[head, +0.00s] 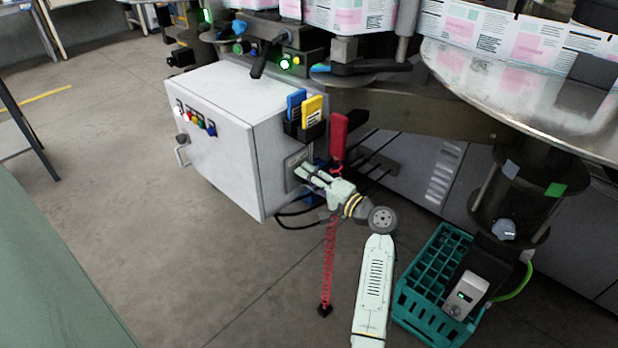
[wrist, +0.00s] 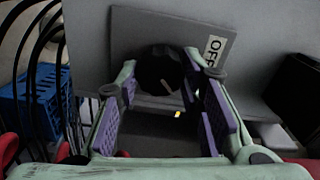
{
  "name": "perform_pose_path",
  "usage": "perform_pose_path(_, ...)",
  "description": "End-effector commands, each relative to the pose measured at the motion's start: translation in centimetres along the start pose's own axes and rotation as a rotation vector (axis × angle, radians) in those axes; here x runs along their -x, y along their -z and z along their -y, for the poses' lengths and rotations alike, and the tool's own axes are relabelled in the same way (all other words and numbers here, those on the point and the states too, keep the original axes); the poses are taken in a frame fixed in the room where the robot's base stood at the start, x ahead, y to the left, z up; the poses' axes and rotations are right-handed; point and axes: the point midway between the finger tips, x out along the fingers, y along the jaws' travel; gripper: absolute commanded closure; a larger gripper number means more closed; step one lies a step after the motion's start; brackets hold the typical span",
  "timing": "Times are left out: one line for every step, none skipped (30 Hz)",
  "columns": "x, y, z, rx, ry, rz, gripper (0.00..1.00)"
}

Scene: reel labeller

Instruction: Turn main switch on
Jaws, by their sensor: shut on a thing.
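The main switch is a round black knob (wrist: 160,68) on a grey plate (wrist: 135,30) in the wrist view. A white label reading OFF (wrist: 214,51) is on the plate to the right of the knob. A short pale mark shows at the knob's lower edge. My gripper (wrist: 158,78) has its purple-padded fingers on either side of the knob, shut on it. In the head view my gripper (head: 307,174) reaches the side of the white cabinet (head: 235,160) at the switch plate (head: 293,168); the knob itself is hidden there by my fingers.
A holder with blue (head: 296,104) and yellow (head: 312,112) cards sits above the switch. Black cables run below. A teal crate (head: 418,318) stands right of my arm. The floor left of the cabinet is clear.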

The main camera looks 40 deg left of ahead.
Motion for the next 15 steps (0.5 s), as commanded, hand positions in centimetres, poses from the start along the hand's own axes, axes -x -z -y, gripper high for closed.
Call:
perform_pose_path(0.01,-0.01,-0.03,-0.002,0.0,0.0,0.94)
perform_pose_path(0.02,-0.01,-0.03,-0.002,0.0,0.0,0.94)
perform_pose_path(0.01,-0.01,-0.02,-0.002,0.0,0.0,0.94)
perform_pose_path(0.01,-0.01,-0.02,-0.002,0.0,0.0,0.94)
perform_pose_path(0.02,-0.01,-0.02,-0.002,0.0,0.0,0.64)
perform_pose_path(0.02,0.0,-0.02,-0.001,0.0,0.0,0.61)
perform_pose_path(0.02,0.0,-0.02,-0.001,0.0,0.0,0.59)
perform_pose_path(0.01,0.0,-0.02,-0.001,0.0,0.0,0.57)
perform_pose_path(0.01,0.0,-0.02,-0.001,0.0,0.0,0.55)
perform_pose_path(0.01,0.0,-0.02,0.0,0.0,0.0,0.53)
perform_pose_path(0.01,0.0,-0.02,0.0,0.0,0.0,0.51)
perform_pose_path(0.01,0.01,-0.01,0.0,0.0,0.0,0.48)
perform_pose_path(0.01,0.01,-0.01,0.0,0.0,0.0,0.46)
perform_pose_path(0.01,0.01,-0.01,0.0,0.0,0.0,0.46)
perform_pose_path(0.01,0.01,-0.01,0.0,0.0,0.0,0.46)
